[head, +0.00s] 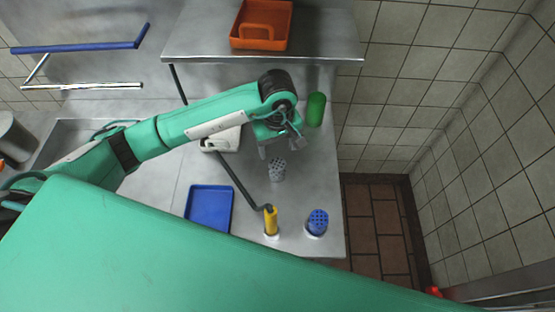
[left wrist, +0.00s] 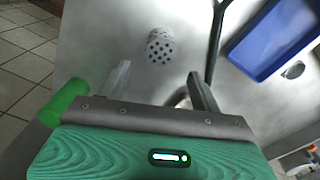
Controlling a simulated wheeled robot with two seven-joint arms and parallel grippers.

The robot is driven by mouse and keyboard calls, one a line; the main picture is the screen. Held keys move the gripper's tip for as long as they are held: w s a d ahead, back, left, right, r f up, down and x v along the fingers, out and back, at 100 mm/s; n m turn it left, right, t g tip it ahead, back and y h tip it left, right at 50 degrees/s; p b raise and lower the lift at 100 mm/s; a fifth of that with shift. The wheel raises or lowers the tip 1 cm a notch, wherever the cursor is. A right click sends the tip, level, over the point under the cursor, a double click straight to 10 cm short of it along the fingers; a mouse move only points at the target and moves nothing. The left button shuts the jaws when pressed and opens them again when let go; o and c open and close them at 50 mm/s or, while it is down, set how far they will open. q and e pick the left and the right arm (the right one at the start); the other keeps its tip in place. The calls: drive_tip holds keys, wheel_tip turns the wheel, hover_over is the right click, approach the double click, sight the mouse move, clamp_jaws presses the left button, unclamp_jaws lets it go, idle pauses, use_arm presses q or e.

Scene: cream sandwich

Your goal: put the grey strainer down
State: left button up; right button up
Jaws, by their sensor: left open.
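The grey strainer (head: 277,169), a small cup with holes, stands on the steel counter near its right side. It also shows in the left wrist view (left wrist: 160,47), just beyond the fingertips, with a gap between it and the fingers. My left gripper (head: 281,146) is open and empty, right behind the strainer in the head view. In the left wrist view its two fingers (left wrist: 160,82) are spread wide with bare counter between them. My right gripper is in neither view.
A green cylinder (head: 315,109) stands close right of my gripper. A blue perforated cup (head: 317,222), a yellow piece (head: 271,221) by a dark rod and a blue tray (head: 209,207) lie nearer. A shelf (head: 200,45) with an orange bin (head: 263,40) overhangs the back.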

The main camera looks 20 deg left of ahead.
use_arm(q)
drive_tip(key=shift+r+b, duration=0.35)
drive_tip(key=shift+r, duration=1.05)
